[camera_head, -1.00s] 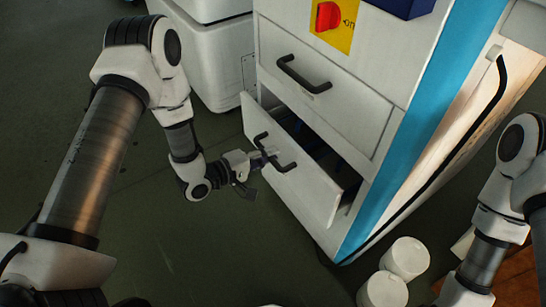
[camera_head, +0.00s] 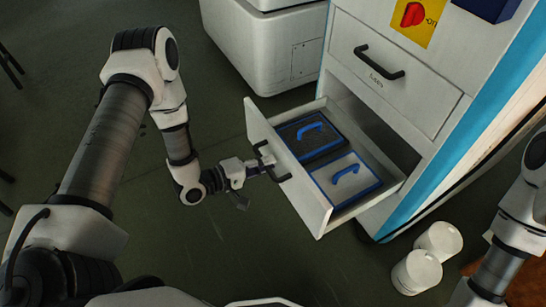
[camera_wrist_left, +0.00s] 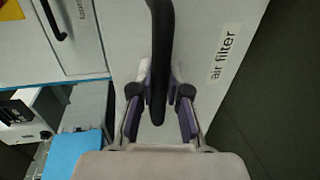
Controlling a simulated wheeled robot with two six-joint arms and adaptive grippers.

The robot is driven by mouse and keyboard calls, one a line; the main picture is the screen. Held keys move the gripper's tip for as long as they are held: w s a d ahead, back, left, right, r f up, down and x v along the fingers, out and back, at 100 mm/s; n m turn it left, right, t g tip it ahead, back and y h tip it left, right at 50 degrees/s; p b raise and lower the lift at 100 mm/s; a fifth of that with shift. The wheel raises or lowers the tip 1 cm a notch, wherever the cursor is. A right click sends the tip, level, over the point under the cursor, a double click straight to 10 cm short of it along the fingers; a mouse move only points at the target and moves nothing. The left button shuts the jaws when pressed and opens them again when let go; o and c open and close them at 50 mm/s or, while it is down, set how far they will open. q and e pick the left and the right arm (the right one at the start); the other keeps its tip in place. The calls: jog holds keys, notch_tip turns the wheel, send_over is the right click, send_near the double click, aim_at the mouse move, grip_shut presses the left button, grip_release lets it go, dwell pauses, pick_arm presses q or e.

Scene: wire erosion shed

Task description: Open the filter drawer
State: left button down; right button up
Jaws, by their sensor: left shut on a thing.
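The filter drawer (camera_head: 310,207) is the lower drawer of the white cabinet and stands pulled well out. Two panels with blue handles lie inside it, a dark one (camera_head: 308,140) on the left and a light grey one (camera_head: 347,180) on the right. My left gripper (camera_head: 264,167) is shut on the drawer's black handle (camera_head: 284,177). In the left wrist view the handle (camera_wrist_left: 158,55) runs between its two fingers, beside a label reading "air filter" (camera_wrist_left: 225,52). My right arm shows at the right edge, its gripper out of view.
The upper drawer (camera_head: 390,85) is shut, below a red knob on a yellow plate (camera_head: 413,15). A white housing (camera_head: 265,45) stands behind. The floor left of the drawer is clear.

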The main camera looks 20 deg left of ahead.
pick_arm(q)
jog(key=shift+s+a, duration=0.25)
jog(key=shift+s, duration=0.1)
jog(key=c, duration=1.1)
grip_release()
jog(key=shift+c, duration=0.2)
jog(key=v, duration=1.2)
jog(key=shift+f, duration=0.15)
